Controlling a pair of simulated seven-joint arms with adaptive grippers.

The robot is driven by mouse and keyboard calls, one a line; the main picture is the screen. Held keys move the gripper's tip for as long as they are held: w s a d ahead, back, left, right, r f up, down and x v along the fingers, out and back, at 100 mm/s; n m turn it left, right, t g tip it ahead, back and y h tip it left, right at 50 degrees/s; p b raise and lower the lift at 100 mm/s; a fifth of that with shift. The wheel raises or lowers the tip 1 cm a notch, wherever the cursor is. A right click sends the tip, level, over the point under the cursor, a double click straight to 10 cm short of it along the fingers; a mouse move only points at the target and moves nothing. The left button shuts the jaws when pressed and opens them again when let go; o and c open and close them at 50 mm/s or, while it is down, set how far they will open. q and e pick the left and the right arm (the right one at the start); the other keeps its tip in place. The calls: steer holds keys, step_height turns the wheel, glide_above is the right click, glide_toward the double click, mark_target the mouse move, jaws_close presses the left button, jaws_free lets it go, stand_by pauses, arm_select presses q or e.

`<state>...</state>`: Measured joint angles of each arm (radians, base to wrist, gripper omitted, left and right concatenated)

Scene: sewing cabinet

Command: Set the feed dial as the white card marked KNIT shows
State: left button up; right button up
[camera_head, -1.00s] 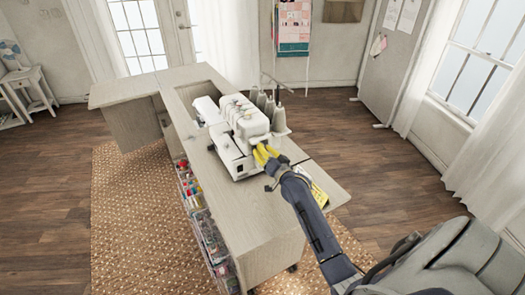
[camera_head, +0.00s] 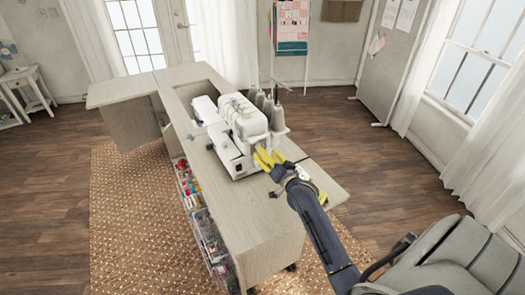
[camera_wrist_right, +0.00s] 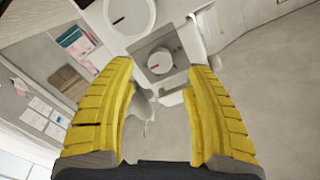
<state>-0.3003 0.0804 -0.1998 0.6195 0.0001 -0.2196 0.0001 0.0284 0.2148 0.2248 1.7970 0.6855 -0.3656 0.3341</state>
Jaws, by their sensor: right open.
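A white serger (camera_head: 240,130) stands on the sewing cabinet. My right gripper (camera_head: 268,159), with yellow fingers, is at its near right side. In the right wrist view the gripper (camera_wrist_right: 162,90) is open and empty. A small white dial with a red mark (camera_wrist_right: 160,61) sits in a grey recess ahead, between and beyond the fingertips. A larger round white dial with a black line (camera_wrist_right: 130,14) is above it, cut by the top edge. I cannot tell which is the feed dial. No card readable as KNIT shows. My left gripper is out of view.
Grey thread cones (camera_head: 270,106) stand behind the serger. White papers (camera_head: 408,15) hang on a grey board. The cabinet top is clear in front of the serger.

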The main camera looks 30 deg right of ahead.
steer(key=s, duration=0.7)
steer(key=shift+s+a, duration=0.2)
steer(key=shift+s, duration=0.2)
